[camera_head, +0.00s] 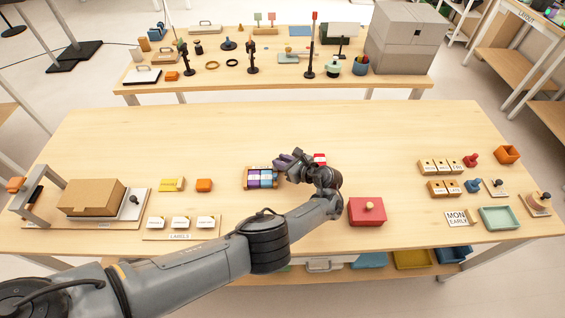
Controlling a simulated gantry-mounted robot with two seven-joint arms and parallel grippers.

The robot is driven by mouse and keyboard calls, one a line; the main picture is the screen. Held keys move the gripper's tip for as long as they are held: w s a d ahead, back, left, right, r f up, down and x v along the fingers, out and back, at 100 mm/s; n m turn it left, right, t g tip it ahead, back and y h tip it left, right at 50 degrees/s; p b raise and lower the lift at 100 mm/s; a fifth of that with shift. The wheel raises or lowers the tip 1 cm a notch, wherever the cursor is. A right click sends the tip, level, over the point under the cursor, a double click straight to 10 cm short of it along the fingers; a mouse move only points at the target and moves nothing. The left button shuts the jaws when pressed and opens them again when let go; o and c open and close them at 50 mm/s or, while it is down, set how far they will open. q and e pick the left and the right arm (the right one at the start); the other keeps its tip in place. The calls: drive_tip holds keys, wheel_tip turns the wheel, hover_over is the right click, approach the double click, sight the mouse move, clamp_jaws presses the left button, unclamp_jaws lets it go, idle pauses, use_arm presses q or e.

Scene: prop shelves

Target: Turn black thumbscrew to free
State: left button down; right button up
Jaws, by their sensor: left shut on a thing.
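A small black knob (134,200) stands on the pale plate of a fixture at the left of the table, beside a cardboard box (91,197). It looks like the black thumbscrew, but any marking is too small to read. My left gripper (286,163) is far to the right of it, over the middle of the table, just beside a small tray of purple blocks (262,179). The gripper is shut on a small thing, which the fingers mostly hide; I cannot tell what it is. My right gripper is not in view.
A grey frame (41,190) stands left of the cardboard box. A labels board (181,228) lies in front. A red box (366,211) is right of my left forearm. Several small blocks and a green tray (500,217) are at the right. The table's back strip is clear.

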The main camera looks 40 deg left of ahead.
use_arm(q)
drive_tip(key=c, duration=1)
unclamp_jaws()
drive_tip(key=p+v, duration=0.2)
drive_tip(key=v, duration=0.8)
drive_tip(key=shift+d, duration=0.3)
drive_tip(key=shift+r, duration=0.2)
